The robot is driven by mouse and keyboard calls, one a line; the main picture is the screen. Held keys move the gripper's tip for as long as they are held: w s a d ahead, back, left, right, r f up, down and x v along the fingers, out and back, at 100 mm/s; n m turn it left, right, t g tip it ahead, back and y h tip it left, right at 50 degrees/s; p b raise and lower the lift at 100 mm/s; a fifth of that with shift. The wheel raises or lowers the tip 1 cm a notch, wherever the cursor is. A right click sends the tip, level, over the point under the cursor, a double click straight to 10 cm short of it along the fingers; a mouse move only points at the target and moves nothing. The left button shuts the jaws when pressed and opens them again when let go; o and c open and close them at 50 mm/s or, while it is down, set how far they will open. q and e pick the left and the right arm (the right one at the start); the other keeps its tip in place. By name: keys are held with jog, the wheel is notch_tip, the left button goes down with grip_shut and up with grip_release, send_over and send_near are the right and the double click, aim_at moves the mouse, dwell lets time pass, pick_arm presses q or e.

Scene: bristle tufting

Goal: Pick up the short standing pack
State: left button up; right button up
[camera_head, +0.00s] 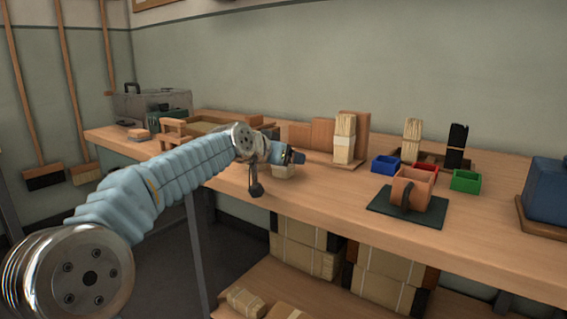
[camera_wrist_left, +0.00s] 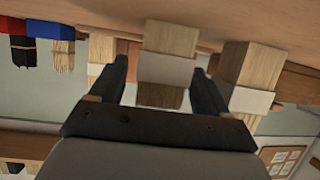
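A short pale pack (camera_head: 284,172) stands on the bench in the head view, its upper part hidden by my left gripper (camera_head: 290,157). The left wrist view is upside down. There a tan pack (camera_wrist_left: 168,68) with a white band stands between the two fingers of my left gripper (camera_wrist_left: 160,82). The fingers are spread, with a gap at the left finger; I cannot tell whether the right one touches. Other banded packs show behind the left finger (camera_wrist_left: 103,53) and the right finger (camera_wrist_left: 250,72). My right gripper is in neither view.
A taller bristle pack (camera_head: 344,138) stands right of the gripper on a wooden base. Further right are another pale pack (camera_head: 411,141), a black pack (camera_head: 457,146), blue (camera_head: 385,165), red and green (camera_head: 466,181) bins, and a brown holder (camera_head: 411,188) on a dark mat.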

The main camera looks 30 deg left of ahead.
pick_arm(q)
jog(key=c, duration=1)
